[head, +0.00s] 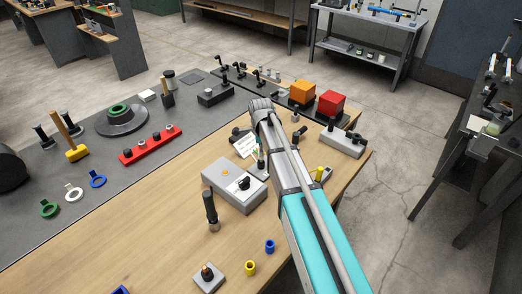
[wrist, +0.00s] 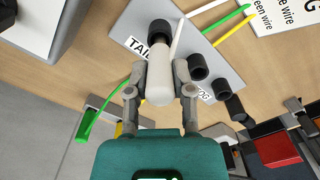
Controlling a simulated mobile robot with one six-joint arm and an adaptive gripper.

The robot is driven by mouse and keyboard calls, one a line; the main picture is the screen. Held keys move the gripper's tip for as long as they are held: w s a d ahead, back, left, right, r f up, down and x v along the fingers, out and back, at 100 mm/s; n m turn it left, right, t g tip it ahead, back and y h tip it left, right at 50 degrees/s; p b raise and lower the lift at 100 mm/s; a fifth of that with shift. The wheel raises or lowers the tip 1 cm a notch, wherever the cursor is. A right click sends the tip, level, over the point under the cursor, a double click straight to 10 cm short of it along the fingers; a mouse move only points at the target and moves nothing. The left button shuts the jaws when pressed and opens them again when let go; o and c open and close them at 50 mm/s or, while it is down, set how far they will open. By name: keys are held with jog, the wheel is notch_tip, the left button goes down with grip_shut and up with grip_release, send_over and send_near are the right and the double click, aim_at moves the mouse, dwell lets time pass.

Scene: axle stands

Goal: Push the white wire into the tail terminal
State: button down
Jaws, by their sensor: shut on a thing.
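In the wrist view my gripper (wrist: 164,75) is shut on a white cylindrical piece (wrist: 158,88), which I take to be the white wire's grip. Its far end overlaps the black tail terminal (wrist: 159,29) beside a label (wrist: 134,43) that begins "TAI". I cannot tell how deep it sits. A thin white wire (wrist: 205,8) runs from beside that terminal to the upper right. The terminal plate (wrist: 128,22) is grey and carries two more black terminals, one (wrist: 198,67) near my right finger and one (wrist: 220,89) beyond it. In the head view my arm hides most of this area.
Green (wrist: 228,22) and yellow (wrist: 236,31) wires cross the plate's upper right. A white card (wrist: 287,14) shows at upper right. In the head view a grey box (head: 234,187) stands left of my arm.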

jog(key=shift+f+b, duration=0.75)
jog(key=shift+f, duration=0.1)
jog(key=shift+c, duration=2)
grip_release()
jog(key=shift+r, duration=0.25)
notch_tip(320, 180, up, 10)
jog(key=p, duration=1)
jog(key=shift+f, duration=0.25)
jog(key=s+d+f+b, duration=0.1)
jog(key=s+d, duration=0.1)
jog(key=d, duration=1.1)
jog(key=s+d+f+b, duration=0.2)
jog(key=s+d, duration=0.1)
jog(key=d, duration=1)
